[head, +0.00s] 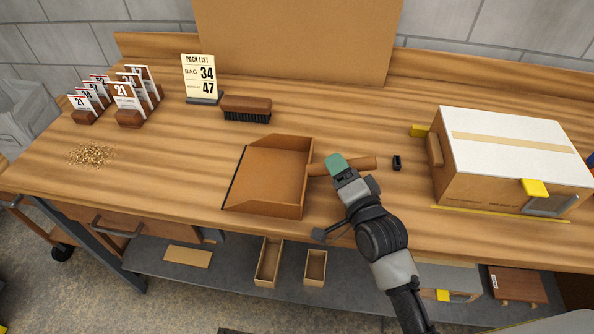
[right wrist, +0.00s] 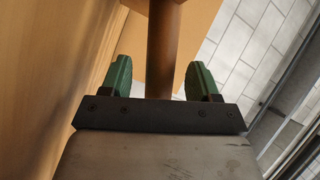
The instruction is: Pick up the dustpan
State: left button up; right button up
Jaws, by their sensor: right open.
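The brown dustpan (head: 272,180) lies on the wooden bench, its wide lip to the left and its handle (head: 366,163) pointing right. My right gripper (head: 336,162) is at the handle, close to the pan. In the right wrist view the handle (right wrist: 163,50) stands between the two green fingers of my right gripper (right wrist: 160,80), with a gap on each side. The fingers are open and hold nothing. My left gripper is in neither view.
A brush (head: 247,109) lies behind the dustpan, near a pack list sign (head: 200,75). Several numbered cards stand at the left behind a pile of grains (head: 91,155).

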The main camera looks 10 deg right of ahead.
jog(key=shift+x, duration=0.85)
jog(key=c, duration=1.1)
